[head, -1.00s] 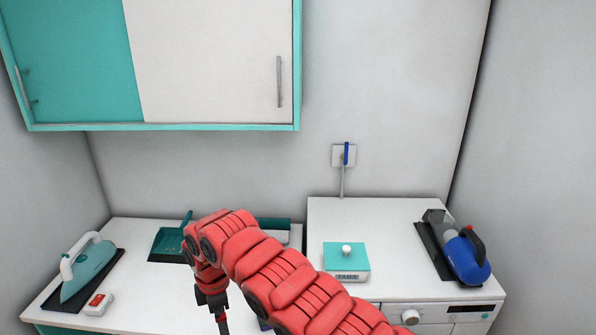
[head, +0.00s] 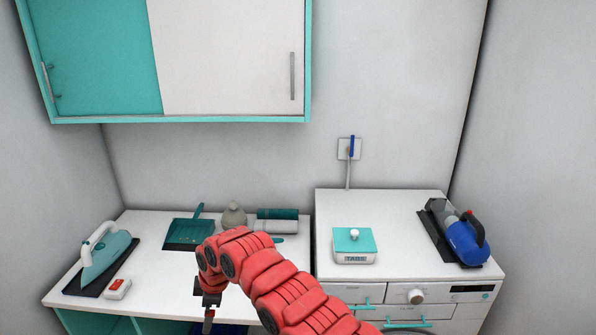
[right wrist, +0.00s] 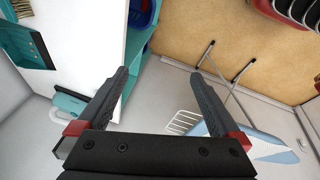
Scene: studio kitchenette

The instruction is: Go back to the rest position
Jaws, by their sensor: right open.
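My right arm comes in from the bottom right of the head view and bends down at the front edge of the white counter (head: 150,225). My right gripper (head: 208,318) hangs in front of the counter, partly cut off by the lower edge of the picture. In the right wrist view my right gripper (right wrist: 168,88) has its two dark fingers spread wide apart with nothing between them. Beyond the fingers are a white surface edge and the floor. My left gripper does not show in either view.
On the counter are an iron (head: 102,250), a red-switched white box (head: 117,288), a dustpan (head: 188,233) and rolls (head: 277,214). A tabs box (head: 354,243) and a blue handheld vacuum (head: 463,240) sit on the washing machine (head: 395,206). An ironing board (right wrist: 245,148) shows in the wrist view.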

